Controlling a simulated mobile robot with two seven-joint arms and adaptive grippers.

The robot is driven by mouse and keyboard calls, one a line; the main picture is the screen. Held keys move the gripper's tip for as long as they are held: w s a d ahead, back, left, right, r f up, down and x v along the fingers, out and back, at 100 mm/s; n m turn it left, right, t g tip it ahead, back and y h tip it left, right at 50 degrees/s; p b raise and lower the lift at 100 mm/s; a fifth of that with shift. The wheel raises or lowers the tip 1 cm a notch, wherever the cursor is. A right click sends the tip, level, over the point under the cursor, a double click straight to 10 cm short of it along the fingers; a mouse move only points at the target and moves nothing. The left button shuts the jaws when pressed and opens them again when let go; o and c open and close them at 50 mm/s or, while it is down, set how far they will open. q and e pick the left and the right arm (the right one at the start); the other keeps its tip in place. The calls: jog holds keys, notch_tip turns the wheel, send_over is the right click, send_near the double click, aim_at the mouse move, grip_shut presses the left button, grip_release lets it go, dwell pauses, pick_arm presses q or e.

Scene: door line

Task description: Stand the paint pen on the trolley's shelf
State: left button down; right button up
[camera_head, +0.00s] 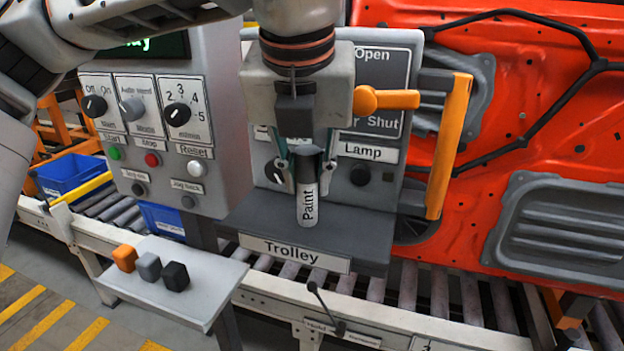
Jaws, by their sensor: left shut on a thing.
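The paint pen (307,203) is a white cylinder with a dark cap and the word "Paint" on its side. It is upright over the trolley's grey shelf (355,237), behind the "Trolley" label. Whether its lower end touches the shelf I cannot tell. My left gripper (307,165) points down from above and is shut on the pen's dark upper part. My right gripper is not in view.
Behind the shelf is a panel with a Lamp knob (360,174) and an orange lever (385,99). An orange handle (449,145) stands at its right. A control box (160,120) is at left. Small cubes lie on a side plate (205,285). A roller conveyor (440,290) runs below.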

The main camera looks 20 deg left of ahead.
pick_arm(q)
jog(key=shift+w, duration=0.35)
jog(key=shift+s+f, duration=0.15)
jog(key=shift+s, duration=0.1)
jog(key=c, duration=1.9)
grip_release()
jog(key=shift+o, duration=0.4)
jog(key=shift+w, duration=0.15)
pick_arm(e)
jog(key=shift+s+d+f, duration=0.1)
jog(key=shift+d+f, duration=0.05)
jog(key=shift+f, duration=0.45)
pick_arm(q)
jog(key=shift+r, duration=0.4)
jog(key=a+v, duration=0.1)
jog(key=v, duration=1)
jog(key=shift+s+d+r, duration=0.25)
jog(key=shift+d, duration=0.25)
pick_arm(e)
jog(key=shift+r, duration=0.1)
